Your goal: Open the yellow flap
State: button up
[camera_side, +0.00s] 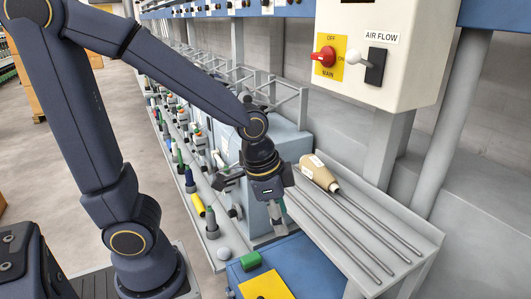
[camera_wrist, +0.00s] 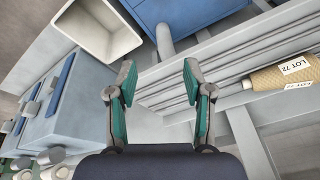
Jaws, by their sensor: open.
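A flat yellow panel (camera_side: 265,286), the likeliest yellow flap, lies on top of a blue box (camera_side: 296,262) at the bottom of the side view, partly cut off by the picture's edge. Whether it is shut cannot be told. My gripper (camera_side: 278,220) points down above and behind the panel, apart from it, near the grey-blue machine housing. In the wrist view, my gripper (camera_wrist: 160,82) shows two green-padded fingers spread apart with nothing between them. I cannot make out the yellow panel in the wrist view.
A grey tray (camera_side: 420,238) to the right holds metal rods and a tan bobbin (camera_side: 318,173), labelled LOT 72 in the wrist view (camera_wrist: 283,75). A switch box (camera_side: 385,50) hangs above. An open pale bin (camera_wrist: 95,30) shows upper left.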

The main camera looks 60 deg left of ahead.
notch_tip(320, 180, down, 13)
jog(key=d+m+g+y, duration=0.2)
jog(key=m, duration=0.4)
jog(key=m+y, duration=0.3)
jog(key=m, duration=0.5)
send_near(272, 297)
jog(key=s+a+f, duration=0.1)
jog(key=f, duration=0.1)
jog(key=s+f, duration=0.1)
jog(key=f, duration=0.1)
jog(key=s+a+f, duration=0.1)
jog(key=f, duration=0.1)
jog(key=shift+s+a, duration=0.35)
jog(key=shift+c, duration=0.4)
grip_shut()
